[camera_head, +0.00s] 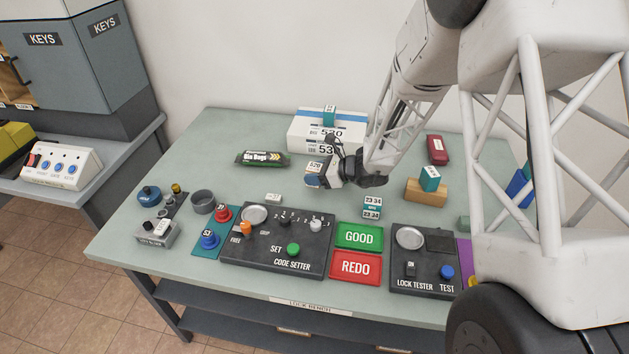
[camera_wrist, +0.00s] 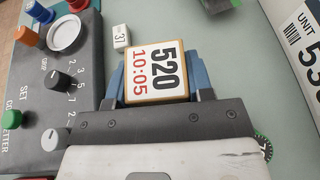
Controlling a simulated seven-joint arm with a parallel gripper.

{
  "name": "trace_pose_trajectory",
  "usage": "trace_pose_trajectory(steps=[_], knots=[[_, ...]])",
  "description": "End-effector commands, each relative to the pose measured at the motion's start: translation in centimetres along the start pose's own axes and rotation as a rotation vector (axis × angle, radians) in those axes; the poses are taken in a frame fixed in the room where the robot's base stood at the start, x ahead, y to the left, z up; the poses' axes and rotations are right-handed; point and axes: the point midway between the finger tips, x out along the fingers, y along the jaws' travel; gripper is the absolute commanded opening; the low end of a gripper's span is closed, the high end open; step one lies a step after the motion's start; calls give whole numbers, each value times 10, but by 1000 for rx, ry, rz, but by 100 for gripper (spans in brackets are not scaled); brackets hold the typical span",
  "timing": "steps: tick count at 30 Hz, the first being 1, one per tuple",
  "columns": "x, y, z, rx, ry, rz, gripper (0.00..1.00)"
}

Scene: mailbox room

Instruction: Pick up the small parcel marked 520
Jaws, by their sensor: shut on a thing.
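The small parcel marked 520 (camera_wrist: 155,71) is a white-faced block with a tan edge, black "520" and red "10:05". In the wrist view it sits between the blue fingers of my gripper (camera_wrist: 157,83), which is shut on it. In the head view the parcel (camera_head: 314,167) shows at the tip of my gripper (camera_head: 318,180), over the middle of the bench. The fingers hide its lower part there, and I cannot tell whether it touches the bench top.
A large white-and-blue box marked 530 (camera_head: 325,133) stands just behind, with a small teal-banded block (camera_head: 329,116) on it. A code setter panel (camera_head: 278,240), a green GOOD tray (camera_head: 359,236) and a red REDO tray (camera_head: 356,267) lie in front.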

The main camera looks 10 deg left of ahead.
Motion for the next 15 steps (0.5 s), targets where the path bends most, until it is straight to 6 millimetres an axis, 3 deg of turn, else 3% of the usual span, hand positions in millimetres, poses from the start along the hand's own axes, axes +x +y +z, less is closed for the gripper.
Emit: trace_pose_trajectory(steps=[9, 15], knots=[[-17, 0, 41, -2, -2, -1, 22], [-22, 0, 53, -1, -1, 0, 22]])
